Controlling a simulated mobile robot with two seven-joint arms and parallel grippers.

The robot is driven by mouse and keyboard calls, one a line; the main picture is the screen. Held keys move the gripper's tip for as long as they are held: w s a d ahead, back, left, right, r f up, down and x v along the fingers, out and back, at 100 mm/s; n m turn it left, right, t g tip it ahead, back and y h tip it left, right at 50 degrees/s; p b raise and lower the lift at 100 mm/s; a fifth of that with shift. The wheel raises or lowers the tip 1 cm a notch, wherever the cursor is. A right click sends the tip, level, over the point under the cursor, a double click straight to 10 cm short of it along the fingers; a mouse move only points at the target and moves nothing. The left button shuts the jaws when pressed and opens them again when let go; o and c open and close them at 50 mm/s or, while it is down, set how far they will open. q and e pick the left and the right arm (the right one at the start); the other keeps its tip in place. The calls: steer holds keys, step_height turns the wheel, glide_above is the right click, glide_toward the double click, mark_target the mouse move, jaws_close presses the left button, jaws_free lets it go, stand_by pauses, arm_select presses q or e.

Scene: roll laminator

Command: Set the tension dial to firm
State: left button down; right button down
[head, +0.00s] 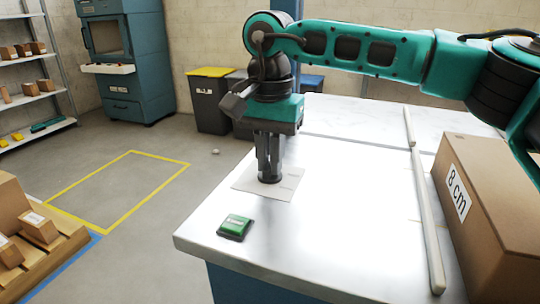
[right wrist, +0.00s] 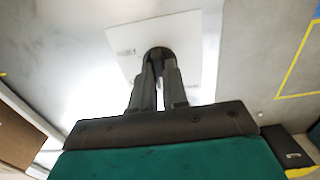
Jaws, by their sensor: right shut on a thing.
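A dark round knob, which I take for the tension dial (head: 270,180), stands on a white plate or sheet (head: 291,183) near the table's left edge. My right gripper (head: 269,171) points straight down over it, fingers closed around the knob. In the right wrist view the dial (right wrist: 158,51) shows as a dark disc at the fingertips (right wrist: 160,64), against the white sheet (right wrist: 190,40) with small print on it. The dial's marks and setting are hidden or too small to read. My left gripper is not in view.
A pale bar (head: 424,210) runs along the white tabletop (head: 340,240), beside a cardboard box (head: 490,220) marked "8 cm". The tabletop between sheet and bar is clear.

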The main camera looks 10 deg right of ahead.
arm_select(q)
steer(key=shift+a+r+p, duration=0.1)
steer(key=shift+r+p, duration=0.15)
steer(key=shift+p, duration=0.05)
arm_select(e)
steer(key=shift+m, duration=0.4)
steer(key=shift+r+m+p, duration=0.1)
steer(key=shift+m+p, duration=0.55)
steer(key=shift+m, duration=0.35)
steer(key=m+p, duration=0.1)
steer(key=m, duration=0.2)
steer(key=shift+m, duration=0.4)
steer(key=m+p, duration=0.1)
steer(key=m, duration=0.4)
steer(key=shift+p, duration=0.35)
steer(key=m+p, duration=0.1)
steer(key=m, duration=0.5)
steer(key=shift+m, duration=0.4)
steer(key=m, duration=0.3)
steer(key=shift+m, duration=0.4)
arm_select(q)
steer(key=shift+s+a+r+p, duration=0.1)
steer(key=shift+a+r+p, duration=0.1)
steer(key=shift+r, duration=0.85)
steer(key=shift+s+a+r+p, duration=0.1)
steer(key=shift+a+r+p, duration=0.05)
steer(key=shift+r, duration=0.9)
arm_select(e)
steer(key=shift+m, duration=0.8)
